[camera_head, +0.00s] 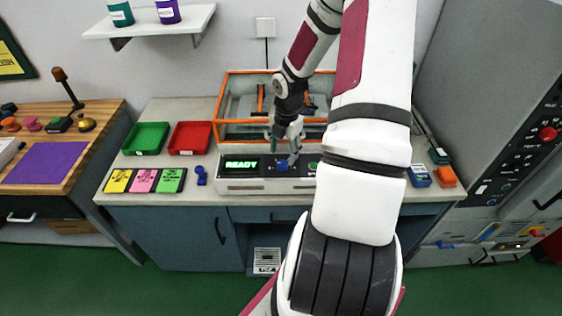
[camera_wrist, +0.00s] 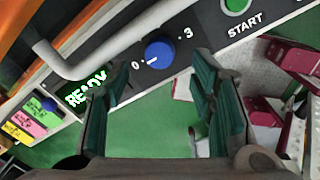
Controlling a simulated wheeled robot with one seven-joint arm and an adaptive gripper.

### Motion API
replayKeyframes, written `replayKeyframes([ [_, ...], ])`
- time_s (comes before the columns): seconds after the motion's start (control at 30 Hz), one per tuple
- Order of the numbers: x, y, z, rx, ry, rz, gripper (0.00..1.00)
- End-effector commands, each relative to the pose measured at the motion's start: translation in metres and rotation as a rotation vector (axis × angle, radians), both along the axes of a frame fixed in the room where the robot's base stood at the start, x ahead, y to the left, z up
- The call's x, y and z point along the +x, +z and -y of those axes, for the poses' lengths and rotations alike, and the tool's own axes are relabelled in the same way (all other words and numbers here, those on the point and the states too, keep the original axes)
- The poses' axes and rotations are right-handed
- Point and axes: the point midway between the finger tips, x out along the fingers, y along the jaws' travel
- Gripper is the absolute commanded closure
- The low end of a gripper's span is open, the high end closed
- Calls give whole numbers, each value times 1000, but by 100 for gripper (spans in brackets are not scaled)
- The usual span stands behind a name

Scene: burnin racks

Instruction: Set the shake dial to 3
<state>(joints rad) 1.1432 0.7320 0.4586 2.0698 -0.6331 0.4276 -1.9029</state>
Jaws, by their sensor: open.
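The shake dial is a round blue knob (camera_wrist: 159,53) on the dark panel of the machine, between the printed marks 0 and 3. Its white pointer line faces the 0. In the head view the dial (camera_head: 282,167) sits right of the green READY display (camera_head: 241,164). My gripper (camera_wrist: 160,72) is open and empty, with one green-padded finger on each side below the dial in the wrist view. In the head view my gripper (camera_head: 282,153) is right at the panel, by the dial. I cannot tell whether a finger touches the dial.
A green START button (camera_wrist: 236,4) lies right of the dial. A grey bar (camera_wrist: 120,45) runs just above the dial. An orange-framed enclosure (camera_head: 233,104) stands behind the panel. Green (camera_head: 146,138) and red (camera_head: 189,138) trays are left on the counter.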

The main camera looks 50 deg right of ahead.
Motion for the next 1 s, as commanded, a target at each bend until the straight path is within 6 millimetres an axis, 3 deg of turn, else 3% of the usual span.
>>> replayKeyframes([
  [0.1, 2, -22, -1, 2, 1, -3, 49],
  [0.3, 3, -45, -1, 1, 0, 0, 49],
  [0.7, 3, -52, 0, -1, -1, 0, 49],
  [0.73, 3, -52, 0, -1, -1, 0, 52],
  [0.93, 3, -52, 0, -1, -1, 0, 97],
  [1.0, 3, -52, 0, 0, -1, 0, 98],
])
